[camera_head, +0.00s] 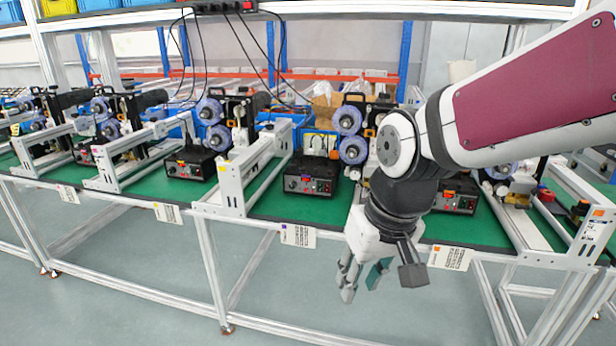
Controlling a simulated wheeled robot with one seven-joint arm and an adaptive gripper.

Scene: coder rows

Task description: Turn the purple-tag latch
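A paper tag with a small purple mark (298,235) hangs on the front edge of the bench, left of my gripper. Behind it stands a black control box (311,180) with red switches, and a coder machine with two blue-white reels (350,135). I cannot make out the latch itself at this size; my arm hides part of that machine's right side. My gripper (380,280) points down in front of the bench edge, to the right of the purple tag. Its fingers are apart with nothing between them, and it touches no latch that I can see.
Similar coder stations stand left and right along the green bench (275,206), split by white metal frames (232,185). Other tags are pink (68,193), yellow (167,212) and orange (450,257). Black cables (250,50) hang from the shelf. The floor in front is clear.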

